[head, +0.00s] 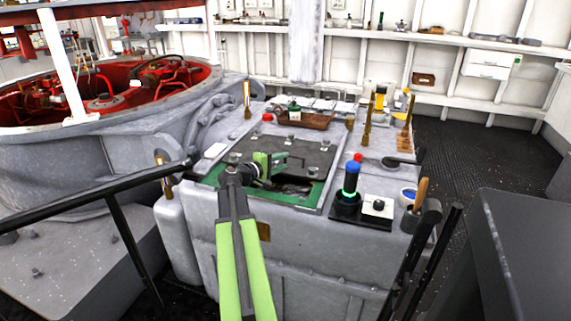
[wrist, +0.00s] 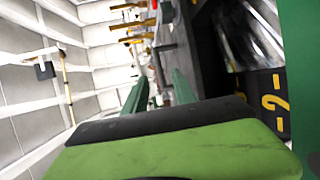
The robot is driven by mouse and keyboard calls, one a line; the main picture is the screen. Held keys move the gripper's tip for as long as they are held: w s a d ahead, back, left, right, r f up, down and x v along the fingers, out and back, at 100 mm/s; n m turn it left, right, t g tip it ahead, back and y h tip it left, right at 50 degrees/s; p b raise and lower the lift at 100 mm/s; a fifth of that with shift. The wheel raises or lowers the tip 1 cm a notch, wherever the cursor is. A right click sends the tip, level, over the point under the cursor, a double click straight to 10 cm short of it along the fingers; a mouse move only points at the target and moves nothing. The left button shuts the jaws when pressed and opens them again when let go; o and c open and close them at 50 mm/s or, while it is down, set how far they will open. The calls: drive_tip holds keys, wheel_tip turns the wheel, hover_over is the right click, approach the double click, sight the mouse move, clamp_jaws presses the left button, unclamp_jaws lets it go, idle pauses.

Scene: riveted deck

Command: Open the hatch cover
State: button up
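The hatch cover (head: 312,153) is a dark grey panel with several bolt-like knobs, set in the top of the grey housing. A green rim (head: 217,178) shows along its near side, with a dark gap (head: 292,186) at the near edge. My gripper (head: 287,160) is over the near part of the cover, pointing right. In the wrist view its two green fingers (wrist: 158,92) stand apart with no object seen between them. A dark panel edge (wrist: 178,50) lies just right of the fingers there. Whether a finger touches the cover I cannot tell.
A black holder with a blue-topped bottle (head: 351,178) and a white block (head: 378,208) stand right of the hatch. A brown tray (head: 303,119) lies behind it. A cup with a wooden handle (head: 414,206) is at the right edge. Yellow markings (wrist: 274,102) show in the wrist view.

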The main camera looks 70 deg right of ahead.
sight(293, 157)
drive_tip(key=x, duration=0.4)
drive_tip(key=b+x, duration=0.1)
drive_tip(key=x, duration=0.1)
drive_tip(key=shift+w+d+f, duration=0.15)
drive_tip(key=shift+d, duration=0.5)
drive_tip(key=shift+c, duration=0.3)
clamp_jaws()
idle(0.5)
